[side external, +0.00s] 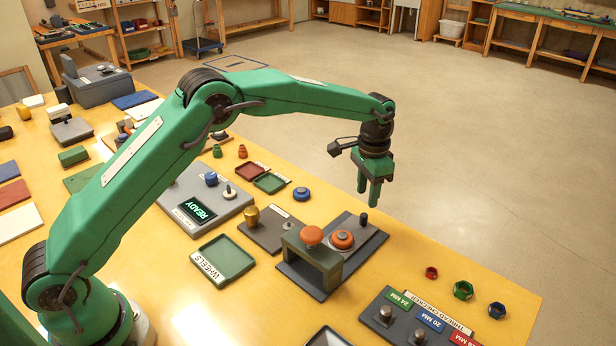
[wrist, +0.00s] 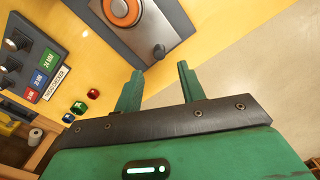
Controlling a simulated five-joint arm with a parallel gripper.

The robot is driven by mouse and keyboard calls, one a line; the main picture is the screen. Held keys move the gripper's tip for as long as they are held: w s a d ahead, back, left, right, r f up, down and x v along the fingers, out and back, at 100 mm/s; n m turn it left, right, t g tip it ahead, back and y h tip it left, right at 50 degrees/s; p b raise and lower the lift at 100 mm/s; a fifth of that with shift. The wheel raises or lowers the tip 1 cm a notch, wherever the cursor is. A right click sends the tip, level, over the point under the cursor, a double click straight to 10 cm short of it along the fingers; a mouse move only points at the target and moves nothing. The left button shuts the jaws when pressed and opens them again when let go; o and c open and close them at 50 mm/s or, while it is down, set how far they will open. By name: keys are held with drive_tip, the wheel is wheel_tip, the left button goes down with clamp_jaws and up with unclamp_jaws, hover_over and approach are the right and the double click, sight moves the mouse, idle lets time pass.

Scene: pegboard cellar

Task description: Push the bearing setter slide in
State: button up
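The bearing setter has a dark base plate (side external: 299,279), a grey bridge (side external: 322,256) and an orange knob (side external: 311,236) on top. Its slide (side external: 361,236) is a grey strip sticking out from the bridge's far side, carrying an orange wheel (side external: 342,239) and a dark upright handle (side external: 363,219) near its outer end. In the wrist view the wheel (wrist: 121,10) is cut by the top edge and the handle (wrist: 159,50) stands just ahead of the fingertips. My gripper (side external: 368,201) is open and empty, pointing down above the handle, apart from it; it also shows in the wrist view (wrist: 160,72).
A thread checker panel (side external: 415,325) with loose coloured nuts (side external: 463,290) lies to the right. A green wheels tray (side external: 223,260) and a grey panel reading READY (side external: 205,198) are to the left. The table's far edge runs close behind the setter; open floor lies beyond.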

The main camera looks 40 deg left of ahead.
sight(364, 215)
drive_tip(key=shift+f, duration=3.65)
clamp_jaws()
